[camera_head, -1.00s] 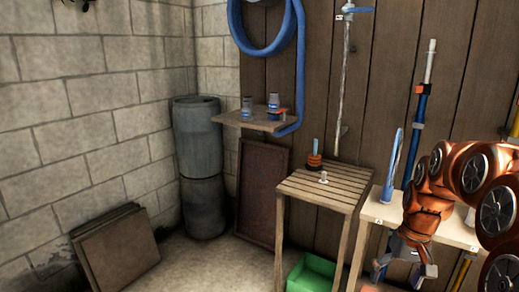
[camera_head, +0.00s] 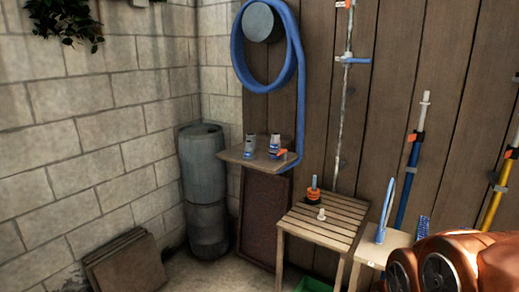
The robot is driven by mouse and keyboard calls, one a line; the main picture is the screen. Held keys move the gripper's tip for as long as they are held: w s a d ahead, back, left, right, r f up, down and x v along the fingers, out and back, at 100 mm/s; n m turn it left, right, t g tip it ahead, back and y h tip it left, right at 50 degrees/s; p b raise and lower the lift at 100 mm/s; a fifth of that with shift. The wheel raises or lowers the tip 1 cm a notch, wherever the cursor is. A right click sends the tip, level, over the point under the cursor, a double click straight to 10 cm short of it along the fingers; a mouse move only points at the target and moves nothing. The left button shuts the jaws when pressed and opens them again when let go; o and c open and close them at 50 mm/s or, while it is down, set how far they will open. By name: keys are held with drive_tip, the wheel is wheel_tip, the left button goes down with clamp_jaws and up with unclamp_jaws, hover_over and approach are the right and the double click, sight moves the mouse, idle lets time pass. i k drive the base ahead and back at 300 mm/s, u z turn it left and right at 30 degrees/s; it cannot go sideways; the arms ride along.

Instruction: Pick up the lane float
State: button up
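I cannot tell for sure which item is the lane float. A small orange and dark ringed item with a blue upright stem (camera_head: 313,190) stands on the slatted wooden table (camera_head: 330,232). A small white knob-like item (camera_head: 321,214) stands just in front of it on the same table. Both are upright and too small to make out well. My orange arm fills the lower right corner, over part of the pale side table. My gripper is out of view.
The pale side table (camera_head: 374,250) holds a tall blue item (camera_head: 384,210). Jars (camera_head: 274,146) stand on a wall shelf (camera_head: 240,158). A green bin (camera_head: 313,286) is on the floor. A grey barrel (camera_head: 203,165) stands in the corner; boards (camera_head: 125,263) lean at left. Poles hang at right.

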sight(312, 195)
drive_tip(key=z, duration=0.1)
drive_tip(key=k, duration=0.4)
drive_tip(key=u, duration=1.2)
drive_tip(key=i, duration=1.95)
drive_tip(key=z, duration=1.15)
drive_tip(key=i, duration=0.4)
drive_tip(key=z, duration=0.3)
